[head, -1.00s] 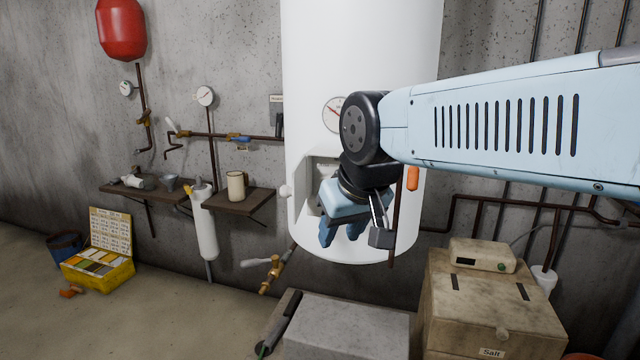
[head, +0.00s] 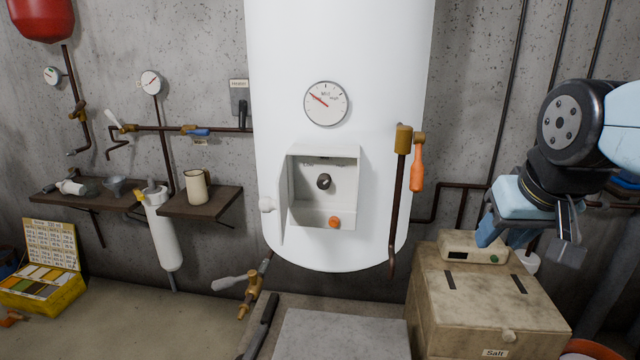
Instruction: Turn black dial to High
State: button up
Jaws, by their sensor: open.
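The black dial (head: 324,181) is a small round knob in the middle of a recessed grey-white control panel (head: 345,165) low on the front of the white tank. Markings above it are too small to read, so I cannot tell its setting. The panel's cover stands open at its left side. My gripper (head: 506,240) is open and empty. It hangs well to the right of the dial, in front of the beige box, apart from the panel. Nothing hides the dial.
An orange knob (head: 334,222) sits at the panel's lower edge. A pipe with an orange-handled valve (head: 417,168) stands between the panel and my gripper. A grey block (head: 340,335) lies below the tank. A salt box (head: 480,310) stands at right.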

aim_at(323, 181)
jog(key=u, duration=0.25)
jog(key=i, duration=0.1)
jog(key=z, duration=1.15)
jog(key=k, duration=1.3)
jog(key=u, duration=1.3)
jog(key=i, duration=1)
jog(key=z, duration=0.05)
